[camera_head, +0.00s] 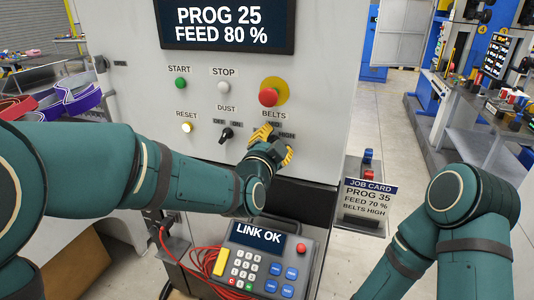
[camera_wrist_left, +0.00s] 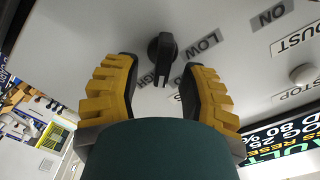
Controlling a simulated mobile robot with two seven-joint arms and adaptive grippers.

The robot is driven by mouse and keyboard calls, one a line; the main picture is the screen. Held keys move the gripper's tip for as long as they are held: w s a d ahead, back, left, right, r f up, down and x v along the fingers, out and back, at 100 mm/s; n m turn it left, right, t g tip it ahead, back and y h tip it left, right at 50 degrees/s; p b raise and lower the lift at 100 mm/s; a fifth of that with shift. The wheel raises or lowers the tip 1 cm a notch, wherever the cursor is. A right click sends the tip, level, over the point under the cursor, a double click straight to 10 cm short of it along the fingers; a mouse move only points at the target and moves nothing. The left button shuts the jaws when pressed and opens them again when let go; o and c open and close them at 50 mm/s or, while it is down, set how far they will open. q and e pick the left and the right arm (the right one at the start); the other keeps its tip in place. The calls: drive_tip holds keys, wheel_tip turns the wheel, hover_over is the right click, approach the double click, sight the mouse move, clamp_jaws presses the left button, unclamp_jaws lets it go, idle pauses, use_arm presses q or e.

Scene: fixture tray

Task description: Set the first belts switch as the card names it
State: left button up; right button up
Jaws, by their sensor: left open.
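The BELTS label (camera_head: 274,114) is on the grey panel, above my left gripper (camera_head: 268,142), which covers the belts switch in the head view. In the left wrist view, the black belts switch (camera_wrist_left: 163,47) stands ahead of the open, empty fingers of my left gripper (camera_wrist_left: 160,92), roughly centred between them. LOW (camera_wrist_left: 202,42) and a partly covered HIGH label (camera_wrist_left: 157,77) are beside the switch. My right gripper is out of view.
The panel also carries the screen (camera_head: 228,25) reading PROG 25, FEED 80 %, a red button (camera_head: 268,97), START (camera_head: 181,83), STOP (camera_head: 224,87), RESET (camera_head: 187,128) and the dust switch (camera_head: 226,134). A keypad box (camera_head: 262,262) reading LINK OK and red cables (camera_head: 196,270) sit below.

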use_arm(q)
drive_tip(key=v, duration=1.1)
